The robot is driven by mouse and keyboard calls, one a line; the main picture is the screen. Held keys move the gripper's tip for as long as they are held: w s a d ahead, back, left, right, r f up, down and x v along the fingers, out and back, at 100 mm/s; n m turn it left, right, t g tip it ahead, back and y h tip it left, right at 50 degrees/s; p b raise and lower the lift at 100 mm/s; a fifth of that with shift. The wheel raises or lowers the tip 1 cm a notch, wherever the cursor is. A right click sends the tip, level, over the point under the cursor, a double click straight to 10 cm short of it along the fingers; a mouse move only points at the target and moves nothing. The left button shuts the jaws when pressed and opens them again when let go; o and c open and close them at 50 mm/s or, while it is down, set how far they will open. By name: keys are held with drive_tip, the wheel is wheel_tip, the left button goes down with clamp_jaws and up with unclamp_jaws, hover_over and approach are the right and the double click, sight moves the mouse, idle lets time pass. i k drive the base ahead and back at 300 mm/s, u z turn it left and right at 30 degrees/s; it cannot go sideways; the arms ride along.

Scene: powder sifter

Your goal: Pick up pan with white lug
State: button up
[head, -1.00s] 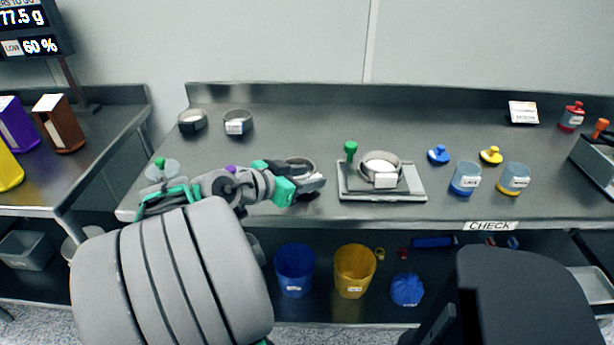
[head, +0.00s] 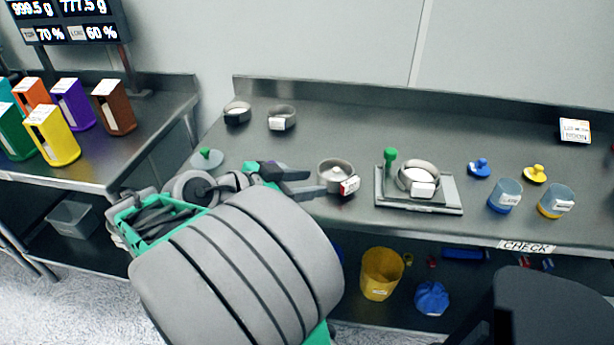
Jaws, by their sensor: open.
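Several round metal pans are in view. One pan (head: 336,174) stands on the bench near the middle; its lug shows white with red. My gripper (head: 316,181) is open just left of this pan, fingers pointing at it, holding nothing; I cannot tell if a fingertip touches it. Another pan (head: 418,176) with a white lug (head: 423,190) sits on the flat scale (head: 440,205) to the right. At the back left stand a pan with a white lug (head: 282,117) and a darker pan (head: 237,112), whose lug colour is hard to tell.
A green-knobbed post (head: 390,160) rises at the scale's back left. A green-knobbed disc (head: 207,158) lies left. Blue (head: 480,168) and yellow (head: 535,174) stoppers and two jars (head: 505,196) stand right. The back middle of the bench is clear.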

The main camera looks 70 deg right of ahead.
sight(421, 178)
drive_tip(key=z, duration=3.25)
